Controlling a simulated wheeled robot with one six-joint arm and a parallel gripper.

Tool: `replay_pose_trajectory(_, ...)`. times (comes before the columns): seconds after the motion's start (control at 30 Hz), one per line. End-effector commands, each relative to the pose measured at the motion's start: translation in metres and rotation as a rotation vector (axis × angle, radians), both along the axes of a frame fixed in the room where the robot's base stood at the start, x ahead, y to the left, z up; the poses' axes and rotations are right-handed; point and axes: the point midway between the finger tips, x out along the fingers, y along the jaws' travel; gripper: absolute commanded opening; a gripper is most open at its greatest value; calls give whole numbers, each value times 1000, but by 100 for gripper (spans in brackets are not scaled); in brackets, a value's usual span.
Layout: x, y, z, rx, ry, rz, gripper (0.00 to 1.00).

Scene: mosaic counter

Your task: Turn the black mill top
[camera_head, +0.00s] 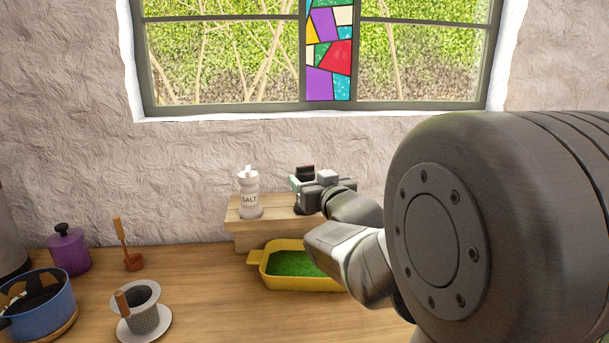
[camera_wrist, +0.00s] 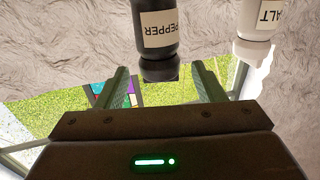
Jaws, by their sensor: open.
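The black pepper mill (camera_wrist: 157,25) shows upside down in the wrist view, with a white PEPPER label. Its black top (camera_wrist: 160,70) lies between the two fingertips of my gripper (camera_wrist: 161,76), with a visible gap on each side. My gripper is open and does not appear to touch the mill. In the head view, my gripper (camera_head: 308,184) is at the wooden riser and hides most of the mill; a dark part of the mill top (camera_head: 305,170) seems to show above it.
A white salt mill (camera_head: 249,195) stands just left on the wooden riser (camera_head: 244,234). A yellow dish with green contents (camera_head: 292,283) sits in front. A blue pot (camera_head: 38,308), purple jar (camera_head: 69,250) and a cup on a saucer (camera_head: 144,325) stand further left. A window is behind.

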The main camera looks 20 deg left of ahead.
Motion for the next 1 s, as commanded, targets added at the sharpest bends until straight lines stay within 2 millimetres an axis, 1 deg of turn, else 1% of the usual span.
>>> replay_pose_trajectory(0.03, -7, -9, 1, 1, 0, -3, 63)
replay_pose_trajectory(0.2, -29, -33, 2, 1, -1, -2, 63)
replay_pose_trajectory(0.3, -40, -44, 1, 1, -1, -2, 63)
replay_pose_trajectory(0.43, -50, -55, 1, 1, 1, -3, 63)
replay_pose_trajectory(0.63, -57, -61, 0, 0, 0, 0, 63)
replay_pose_trajectory(1.0, -56, -61, 1, -14, -18, 0, 63)
